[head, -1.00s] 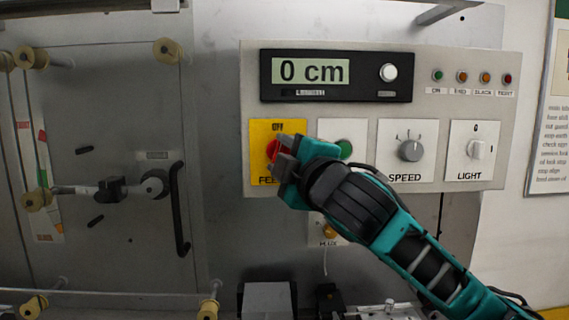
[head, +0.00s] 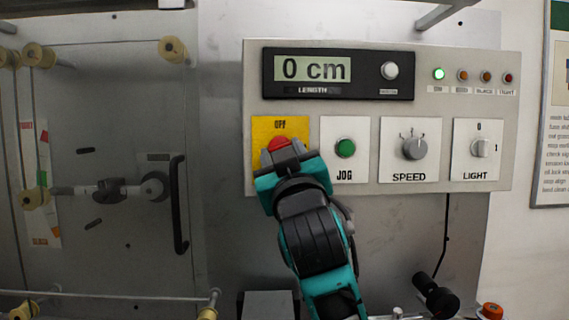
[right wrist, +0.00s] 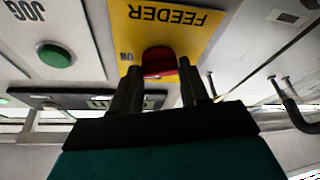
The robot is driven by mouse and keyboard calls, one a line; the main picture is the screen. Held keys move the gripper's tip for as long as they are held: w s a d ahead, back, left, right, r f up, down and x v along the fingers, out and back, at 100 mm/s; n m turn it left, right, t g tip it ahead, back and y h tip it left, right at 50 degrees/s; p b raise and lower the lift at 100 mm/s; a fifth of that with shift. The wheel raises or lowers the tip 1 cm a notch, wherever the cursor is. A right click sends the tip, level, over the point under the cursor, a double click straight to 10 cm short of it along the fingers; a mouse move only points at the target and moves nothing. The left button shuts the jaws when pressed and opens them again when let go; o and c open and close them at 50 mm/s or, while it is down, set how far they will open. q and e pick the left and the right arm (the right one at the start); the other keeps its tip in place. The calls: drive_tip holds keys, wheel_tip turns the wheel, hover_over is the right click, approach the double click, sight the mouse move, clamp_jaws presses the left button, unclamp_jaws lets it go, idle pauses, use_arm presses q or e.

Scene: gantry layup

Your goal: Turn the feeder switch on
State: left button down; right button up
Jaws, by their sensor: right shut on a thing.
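The feeder switch is a red knob (head: 278,144) on a yellow plate (head: 262,129) at the lower left of the control panel (head: 470,60). OFF is printed at the top of the plate. My right gripper (head: 287,158) is shut on the knob and hides the lower plate. In the right wrist view the red knob (right wrist: 158,62) sits between the two fingertips (right wrist: 160,77), with FEEDER and ON printed on the plate around it. The small green ON lamp (head: 439,74) is lit. My left gripper is not in view.
The green JOG button (head: 345,148), the SPEED dial (head: 415,147) and the LIGHT switch (head: 481,148) sit to the right. Above is a display (head: 312,69) reading 0 cm. A dark handle (head: 179,205) stands out from the plate at left.

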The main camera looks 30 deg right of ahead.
use_arm(q)
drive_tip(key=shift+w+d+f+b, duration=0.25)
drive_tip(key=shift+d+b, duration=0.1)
drive_tip(key=shift+b, duration=0.3)
use_arm(e)
drive_tip(key=shift+a+f+m+g+h, duration=0.1)
drive_tip(key=shift+m+g+h, duration=0.15)
drive_tip(key=shift+m+h, duration=0.75)
drive_tip(key=shift+a+m+g+h, duration=0.1)
drive_tip(key=shift+m+g+h, duration=0.2)
drive_tip(key=shift+m, duration=1.3)
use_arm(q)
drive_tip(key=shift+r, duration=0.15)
use_arm(e)
drive_tip(key=shift+m, duration=0.4)
drive_tip(key=o, duration=1.1)
drive_tip(key=shift+c, duration=0.2)
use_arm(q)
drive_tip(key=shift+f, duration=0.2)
